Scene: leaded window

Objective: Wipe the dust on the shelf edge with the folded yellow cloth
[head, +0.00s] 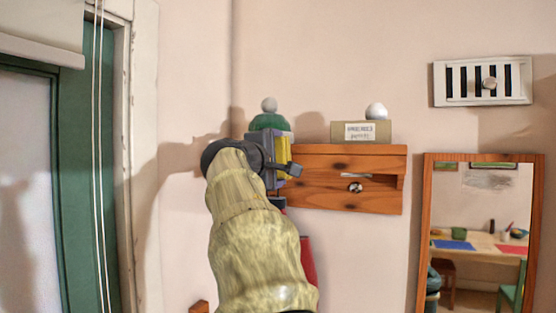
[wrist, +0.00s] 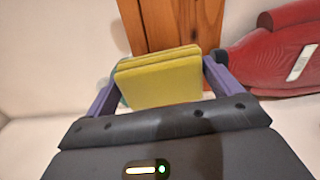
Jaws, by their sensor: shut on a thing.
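The folded yellow cloth (wrist: 160,82) is between the two purple fingers of my gripper (wrist: 158,88) in the wrist view. My gripper is shut on it. In the head view a strip of the cloth (head: 283,157) shows at my gripper (head: 276,160), at the left end of the wooden shelf (head: 340,163). In the wrist view the shelf's wood (wrist: 182,22) is just behind the cloth. I cannot tell whether they touch. No dust can be made out on the shelf edge, and its left end is hidden by my gripper.
A box with a label (head: 376,131) and a white ball (head: 376,110) are on the shelf. A green hat-like thing (head: 269,121) is behind my gripper. A red object (head: 307,260) hangs below, also in the wrist view (wrist: 275,55). A mirror (head: 421,230) is at right.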

